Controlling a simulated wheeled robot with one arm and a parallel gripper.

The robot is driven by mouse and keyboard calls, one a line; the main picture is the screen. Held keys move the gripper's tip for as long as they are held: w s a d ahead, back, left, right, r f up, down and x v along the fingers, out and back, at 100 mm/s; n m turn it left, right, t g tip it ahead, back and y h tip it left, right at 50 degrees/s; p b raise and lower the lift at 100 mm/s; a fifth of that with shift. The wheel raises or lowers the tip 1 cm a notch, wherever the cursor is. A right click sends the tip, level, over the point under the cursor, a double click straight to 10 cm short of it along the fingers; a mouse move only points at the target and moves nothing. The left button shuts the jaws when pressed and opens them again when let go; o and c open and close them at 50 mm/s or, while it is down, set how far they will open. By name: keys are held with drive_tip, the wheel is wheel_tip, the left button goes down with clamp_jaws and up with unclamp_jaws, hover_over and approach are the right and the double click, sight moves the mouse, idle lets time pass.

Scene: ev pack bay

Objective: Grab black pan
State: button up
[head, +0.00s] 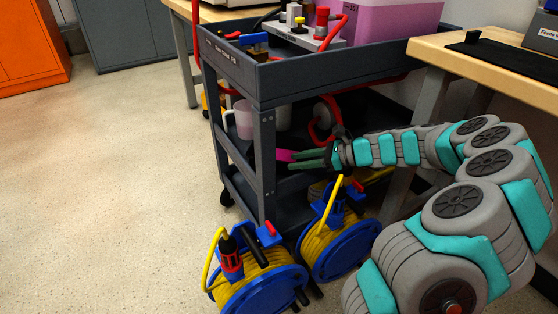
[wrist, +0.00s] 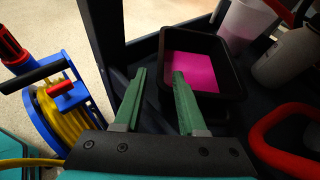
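The black pan (wrist: 232,82) is a dark rectangular tub with a flat pink area inside, on the cart's middle shelf. In the head view only a bit of pink (head: 284,155) shows past the fingertips; the pan is otherwise hidden or blends into the dark shelf. My gripper (wrist: 159,73) is open, with two green fingers apart and nothing held between them. The right fingertip overlaps the pan's near left corner in the wrist view and the left one lies left of it; contact cannot be told. In the head view my gripper (head: 302,159) reaches into the cart from the right.
The grey cart (head: 264,150) has a corner post close to my gripper. A translucent jug (wrist: 242,22), a grey container (wrist: 285,58) and a red hose (wrist: 272,142) are near the pan. Two blue-yellow cable reels (head: 262,282) stand on the floor. Open floor lies left.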

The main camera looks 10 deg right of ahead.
sight(280, 162)
drive_tip(key=shift+b+x, duration=0.5)
drive_tip(key=shift+x, duration=2.6)
drive_tip(key=shift+w+d, duration=0.1)
drive_tip(key=shift+w, duration=0.1)
clamp_jaws()
